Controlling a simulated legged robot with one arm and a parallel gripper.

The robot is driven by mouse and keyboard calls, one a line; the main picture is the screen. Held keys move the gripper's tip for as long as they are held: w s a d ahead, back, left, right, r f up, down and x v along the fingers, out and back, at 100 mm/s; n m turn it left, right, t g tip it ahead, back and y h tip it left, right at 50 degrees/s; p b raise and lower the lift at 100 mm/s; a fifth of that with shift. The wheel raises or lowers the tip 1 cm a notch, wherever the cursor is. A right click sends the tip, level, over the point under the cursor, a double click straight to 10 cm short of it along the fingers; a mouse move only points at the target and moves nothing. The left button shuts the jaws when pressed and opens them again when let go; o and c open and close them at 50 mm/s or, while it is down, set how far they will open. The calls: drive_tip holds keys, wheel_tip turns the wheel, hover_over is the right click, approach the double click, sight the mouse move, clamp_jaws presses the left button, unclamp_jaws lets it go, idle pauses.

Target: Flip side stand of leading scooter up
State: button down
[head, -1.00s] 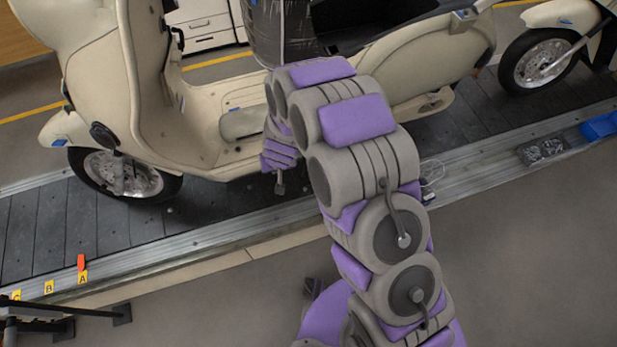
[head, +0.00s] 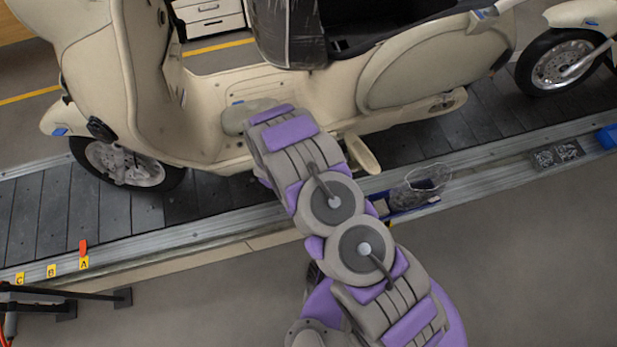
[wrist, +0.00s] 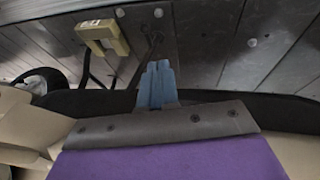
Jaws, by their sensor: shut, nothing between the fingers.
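The large cream scooter (head: 420,75) stands upright on the dark slat conveyor and fills the upper middle of the head view. My arm reaches to its lower side, by the footboard, and hides the end of my gripper there. In the wrist view my gripper (wrist: 157,85) shows as blue-grey fingers closed together and empty, just above the dark slats. A tan bracket-like piece (wrist: 103,38) is ahead and left of the fingers, apart from them, with thin dark bars near it. I cannot tell whether these belong to the side stand. A cream lever-shaped part (head: 362,153) juts out below the scooter body.
A second cream scooter (head: 575,50) stands behind at the right. The conveyor's metal edge rail (head: 150,240) runs in front. A clear bag (head: 425,178) and a grey parts tray (head: 556,155) lie along the rail. Yellow tags and a red marker (head: 83,247) sit at the left. The floor at lower right is clear.

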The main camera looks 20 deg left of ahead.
drive_tip(key=d+b+x, duration=0.2)
drive_tip(key=b+x, duration=0.1)
drive_tip(key=x, duration=1)
drive_tip(key=shift+w+b, duration=0.2)
drive_tip(key=shift+b, duration=0.1)
drive_tip(key=shift+d, duration=0.15)
